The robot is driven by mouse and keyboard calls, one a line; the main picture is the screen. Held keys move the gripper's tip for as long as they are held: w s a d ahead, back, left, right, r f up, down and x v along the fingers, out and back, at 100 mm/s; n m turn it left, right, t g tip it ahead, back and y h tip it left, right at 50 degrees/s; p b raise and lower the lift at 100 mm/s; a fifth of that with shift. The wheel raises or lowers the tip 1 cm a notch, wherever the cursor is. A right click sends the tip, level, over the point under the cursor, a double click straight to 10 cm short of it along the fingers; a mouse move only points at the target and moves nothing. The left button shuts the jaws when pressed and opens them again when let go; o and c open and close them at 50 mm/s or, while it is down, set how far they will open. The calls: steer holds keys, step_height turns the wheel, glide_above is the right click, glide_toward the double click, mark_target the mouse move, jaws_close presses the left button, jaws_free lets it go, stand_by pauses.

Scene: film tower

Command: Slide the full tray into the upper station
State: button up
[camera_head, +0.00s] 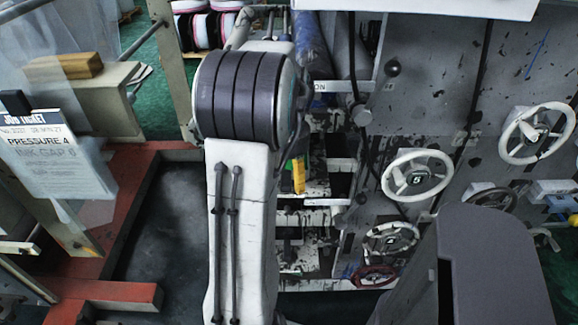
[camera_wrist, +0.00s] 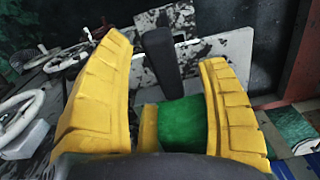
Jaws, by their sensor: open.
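My gripper (camera_wrist: 165,56) is open, its two yellow fingers spread wide. In the head view one yellow finger of it (camera_head: 299,176) shows beside the ink-splattered machine. In the wrist view a dark upright handle-like bar (camera_wrist: 158,62) stands beyond and between the fingertips; no finger visibly closes on it. Behind it is a pale plate with black splatters (camera_wrist: 219,54), perhaps the tray; I cannot tell if it is full. In the head view several white, ink-stained ledges (camera_head: 318,202) are stacked in the machine opening, partly hidden by my arm. I cannot tell which is the upper station.
White handwheels (camera_head: 417,174) stick out from the grey machine panel at right, with another one (camera_head: 538,133) further right. A job ticket sheet (camera_head: 50,150) hangs at left. A red frame (camera_head: 115,215) edges a dark floor patch (camera_head: 165,245) left of my arm.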

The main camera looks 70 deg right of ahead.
steer(key=shift+f, duration=0.75)
steer(key=shift+o, duration=0.3)
jaws_close()
